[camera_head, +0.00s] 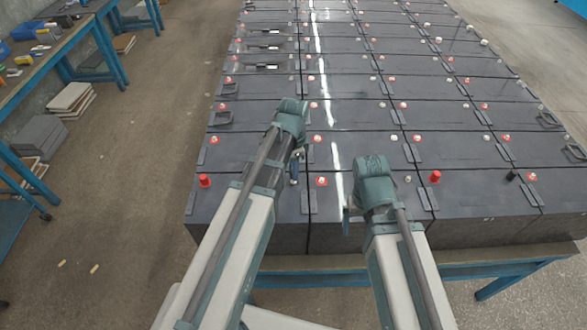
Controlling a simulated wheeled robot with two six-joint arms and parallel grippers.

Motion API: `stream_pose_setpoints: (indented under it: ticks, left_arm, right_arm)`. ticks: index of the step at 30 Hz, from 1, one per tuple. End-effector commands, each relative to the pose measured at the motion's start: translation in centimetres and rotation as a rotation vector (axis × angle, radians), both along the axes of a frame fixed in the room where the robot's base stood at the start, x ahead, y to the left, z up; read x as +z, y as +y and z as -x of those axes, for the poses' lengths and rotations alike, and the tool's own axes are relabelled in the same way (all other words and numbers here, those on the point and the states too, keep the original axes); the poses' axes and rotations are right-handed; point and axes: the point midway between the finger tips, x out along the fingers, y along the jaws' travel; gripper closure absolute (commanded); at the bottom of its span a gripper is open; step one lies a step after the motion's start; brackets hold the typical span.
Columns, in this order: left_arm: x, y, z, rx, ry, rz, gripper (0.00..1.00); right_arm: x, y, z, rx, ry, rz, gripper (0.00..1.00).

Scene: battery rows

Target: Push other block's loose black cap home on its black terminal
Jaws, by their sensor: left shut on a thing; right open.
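My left gripper (295,178) points down at the right end of the front-left battery block (245,188), where that block's black terminal is hidden. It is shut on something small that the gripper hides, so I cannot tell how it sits. A red cap (205,181) stands at that block's left end. My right gripper (347,212) is open and empty over the second front block (375,205). A black cap (511,175) stands near the right end of the third front block (485,197), whose left end bears a red cap (435,177).
Several rows of dark battery blocks with red and pale terminals stretch away behind. The blocks stand on a blue-framed bench (480,262). A blue workbench (75,60) with small items stands at the left, with stacked plates (70,98) beside it. The floor between is mostly clear.

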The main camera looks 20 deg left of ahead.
Motion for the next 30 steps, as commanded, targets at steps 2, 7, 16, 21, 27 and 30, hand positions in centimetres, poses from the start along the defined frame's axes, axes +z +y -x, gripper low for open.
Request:
stream_pose_setpoints:
  ticks: [2, 7, 16, 21, 27, 30]
  left_arm:
    - [-0.3, 0.0, 0.0, 0.000, 0.000, 0.000, 1.00]
    - [-0.7, 0.0, 0.0, 0.000, 0.000, 0.000, 1.00]
    - [-1.1, 0.0, 0.0, 0.000, 0.000, 0.000, 1.00]
    - [-1.1, 0.0, 0.0, 0.000, 0.000, 0.000, 1.00]
    - [-1.1, 0.0, 0.0, 0.000, 0.000, 0.000, 1.00]
    - [-1.2, 0.0, 0.0, 0.000, 0.000, 0.000, 1.00]
  right_arm:
    - [-0.3, 0.0, 0.0, 0.000, 0.000, 0.000, 0.06]
    - [-0.7, 0.0, 0.0, 0.000, 0.000, 0.000, 0.06]
    - [-1.1, 0.0, 0.0, 0.000, 0.000, 0.000, 0.06]
    - [-1.1, 0.0, 0.0, 0.000, 0.000, 0.000, 0.06]
    - [-1.1, 0.0, 0.0, 0.000, 0.000, 0.000, 0.06]
    - [-1.2, 0.0, 0.0, 0.000, 0.000, 0.000, 0.06]
